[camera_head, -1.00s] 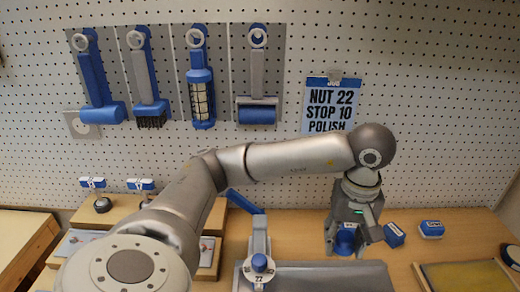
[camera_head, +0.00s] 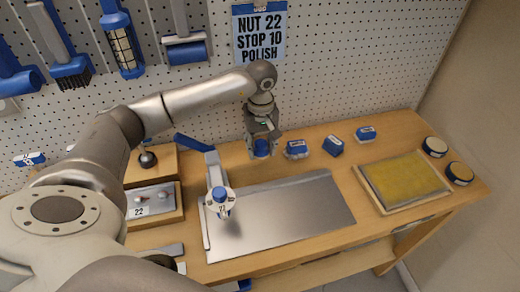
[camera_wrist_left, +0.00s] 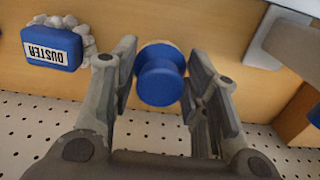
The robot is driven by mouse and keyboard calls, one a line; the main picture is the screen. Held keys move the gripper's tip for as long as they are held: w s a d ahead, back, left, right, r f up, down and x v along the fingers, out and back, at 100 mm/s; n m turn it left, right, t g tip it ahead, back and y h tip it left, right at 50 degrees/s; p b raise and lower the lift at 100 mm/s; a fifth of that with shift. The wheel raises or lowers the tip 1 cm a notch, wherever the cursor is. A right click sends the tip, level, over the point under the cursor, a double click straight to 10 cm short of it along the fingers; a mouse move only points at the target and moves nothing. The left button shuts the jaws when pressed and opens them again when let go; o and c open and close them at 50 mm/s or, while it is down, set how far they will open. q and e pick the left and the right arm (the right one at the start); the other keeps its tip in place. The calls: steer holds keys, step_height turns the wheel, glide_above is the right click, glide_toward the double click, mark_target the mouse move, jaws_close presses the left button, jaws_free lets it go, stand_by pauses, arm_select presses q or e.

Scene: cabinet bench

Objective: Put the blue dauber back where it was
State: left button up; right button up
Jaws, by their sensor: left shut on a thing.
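The blue dauber (camera_head: 262,148) is between the fingers of my left gripper (camera_head: 263,140), at the back of the bench near the pegboard. In the left wrist view, its round blue end (camera_wrist_left: 160,78) shows between the two fingers of the left gripper (camera_wrist_left: 160,85), with a pale rim beyond. The gripper is shut on it. I cannot tell whether the dauber touches the bench. My right gripper is not in view.
A duster (camera_wrist_left: 50,45) lies beside the gripper; more blue-topped blocks (camera_head: 333,145) stand to its right. A metal plate (camera_head: 280,215) and a lever stand (camera_head: 214,170) are in front. A yellow-topped tray (camera_head: 404,180) and two round pots (camera_head: 435,147) are at right.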

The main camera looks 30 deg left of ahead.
mark_target(260, 154)
arm_select(q)
steer(key=shift+w+a+f, duration=0.25)
steer(key=shift+a+f, duration=0.1)
steer(key=shift+f, duration=0.15)
step_height(260, 154, down, 2)
steer(key=shift+s+f+p, duration=0.1)
steer(key=shift+f+p, duration=0.1)
steer(key=shift+p, duration=0.2)
steer(key=shift+f, duration=0.3)
steer(key=shift+f+b, duration=0.2)
steer(key=shift+b, duration=0.1)
steer(key=o, duration=0.9)
steer(key=shift+r, duration=0.1)
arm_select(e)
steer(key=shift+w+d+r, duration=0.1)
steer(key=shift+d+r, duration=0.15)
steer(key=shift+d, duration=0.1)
